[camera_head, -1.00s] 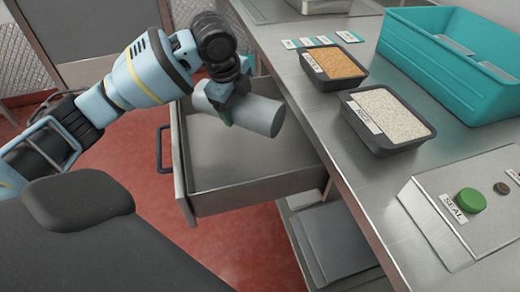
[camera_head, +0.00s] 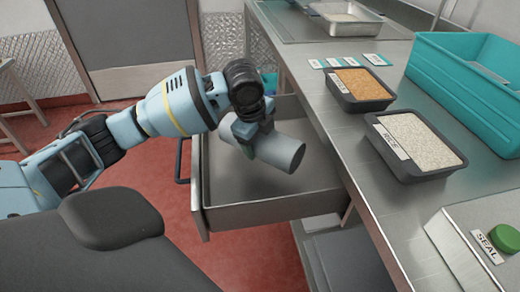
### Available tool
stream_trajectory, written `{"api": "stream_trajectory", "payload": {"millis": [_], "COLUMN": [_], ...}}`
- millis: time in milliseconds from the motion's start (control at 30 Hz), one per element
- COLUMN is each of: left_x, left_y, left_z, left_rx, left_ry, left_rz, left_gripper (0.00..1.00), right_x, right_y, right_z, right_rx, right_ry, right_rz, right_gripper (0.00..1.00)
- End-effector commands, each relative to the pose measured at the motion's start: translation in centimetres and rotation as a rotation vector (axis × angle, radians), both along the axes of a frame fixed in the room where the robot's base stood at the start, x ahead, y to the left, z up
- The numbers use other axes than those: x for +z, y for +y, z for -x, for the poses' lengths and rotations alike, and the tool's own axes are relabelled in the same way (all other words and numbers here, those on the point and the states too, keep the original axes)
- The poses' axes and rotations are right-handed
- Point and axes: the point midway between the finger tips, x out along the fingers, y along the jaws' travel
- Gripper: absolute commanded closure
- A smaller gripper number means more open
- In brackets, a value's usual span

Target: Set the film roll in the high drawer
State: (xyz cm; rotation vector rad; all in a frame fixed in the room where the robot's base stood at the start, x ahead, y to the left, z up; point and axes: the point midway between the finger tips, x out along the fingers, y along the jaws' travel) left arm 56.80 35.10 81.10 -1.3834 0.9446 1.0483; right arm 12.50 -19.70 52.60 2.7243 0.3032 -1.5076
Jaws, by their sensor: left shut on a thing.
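The film roll (camera_head: 286,152) is a pale grey cylinder, lying roughly level and tilted down to the right. My left gripper (camera_head: 250,136) is shut on it near its left part, and the fingers hide some of it. The roll is over the open high drawer (camera_head: 272,214), a metal drawer pulled out to the left from under the steel counter. The drawer's visible floor is bare. I cannot tell exactly how high the roll is above that floor. My right gripper is not in view.
On the steel counter (camera_head: 375,215) are a tray of rice (camera_head: 418,140), a tray of orange-brown grains (camera_head: 361,85), small labels, a teal bin (camera_head: 455,85) and a box with a green SEAL button (camera_head: 506,238). A drawer handle (camera_head: 183,160) juts left. Red floor lies open at left.

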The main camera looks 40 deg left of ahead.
Motion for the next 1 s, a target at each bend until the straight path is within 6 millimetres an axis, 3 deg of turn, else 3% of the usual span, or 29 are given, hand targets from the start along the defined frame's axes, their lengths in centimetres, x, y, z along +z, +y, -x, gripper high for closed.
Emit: {"api": "stream_trajectory", "payload": {"millis": [233, 633, 667, 833, 1000], "left_x": [-3.6, -4.0, -4.1, -4.2, -4.2], "left_y": [0.0, 0.0, 0.0, 0.0, 0.0], "left_z": [0.0, 0.0, 0.0, 0.0, 0.0], "left_rx": [0.001, 0.0, -0.001, -0.001, -0.001], "left_ry": [0.0, -0.003, 0.0, 0.0, 0.0], "left_rz": [-0.001, 0.0, -0.001, -0.001, 0.0], "left_gripper": [0.64, 0.64, 0.21, 0.01, 0.01], "right_x": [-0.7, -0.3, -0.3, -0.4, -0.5], "right_y": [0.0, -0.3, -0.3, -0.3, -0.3], "right_z": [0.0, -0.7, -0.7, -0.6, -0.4], "right_rx": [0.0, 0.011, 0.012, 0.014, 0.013], "right_ry": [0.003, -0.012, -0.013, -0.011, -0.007], "right_rz": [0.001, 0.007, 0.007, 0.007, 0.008], "right_gripper": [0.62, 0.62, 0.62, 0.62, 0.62]}}
